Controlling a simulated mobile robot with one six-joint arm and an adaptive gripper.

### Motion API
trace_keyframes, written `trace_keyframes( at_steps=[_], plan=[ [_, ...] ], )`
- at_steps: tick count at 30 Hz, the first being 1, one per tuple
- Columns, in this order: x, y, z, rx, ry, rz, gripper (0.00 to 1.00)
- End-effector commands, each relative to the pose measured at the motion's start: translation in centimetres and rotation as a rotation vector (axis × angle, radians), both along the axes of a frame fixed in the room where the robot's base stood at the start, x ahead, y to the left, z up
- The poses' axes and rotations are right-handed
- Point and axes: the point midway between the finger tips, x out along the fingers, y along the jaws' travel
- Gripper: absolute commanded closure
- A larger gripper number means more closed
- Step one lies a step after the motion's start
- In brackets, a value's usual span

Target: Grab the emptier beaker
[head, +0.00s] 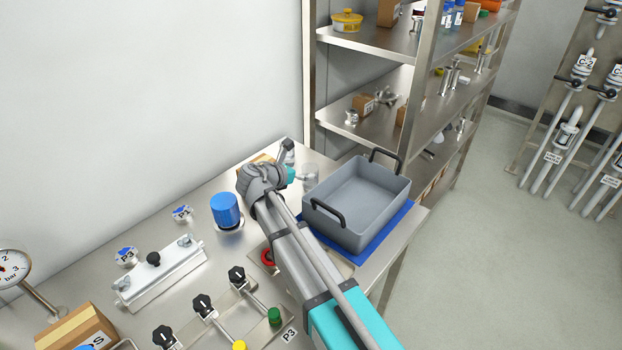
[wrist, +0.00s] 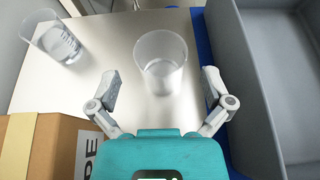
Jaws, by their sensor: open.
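In the wrist view a clear beaker (wrist: 161,58) stands upright on the steel bench, ahead of and between my fingers. It looks empty, with no clear liquid line. A second clear beaker (wrist: 55,40) with printed markings stands at the upper left; I cannot tell its fill level surely. My gripper (wrist: 160,84) is open, one finger on each side of the near beaker's lower part, with gaps to the glass. In the head view the near beaker (head: 310,174) shows faintly by the grey tub, and my gripper (head: 299,174) is mostly hidden behind my arm.
A grey tub (head: 341,231) with black handles sits on a blue mat (head: 388,234), close on the right. A cardboard box (wrist: 50,148) stands close on the left. A blue-capped container (head: 225,210) and a valve panel lie nearer. A shelf rack (head: 372,47) stands behind.

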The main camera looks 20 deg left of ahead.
Motion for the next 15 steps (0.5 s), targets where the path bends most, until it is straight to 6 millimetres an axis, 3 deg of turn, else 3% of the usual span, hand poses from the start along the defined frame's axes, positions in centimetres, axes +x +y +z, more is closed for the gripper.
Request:
trace_keyframes(
  at_steps=[9, 15],
  plan=[
    [3.1, -1.4, -1.4, 0.001, 0.001, -0.002, 0.00],
    [3.6, -1.7, -1.4, 0.000, 0.000, -0.001, 0.00]
  ],
)
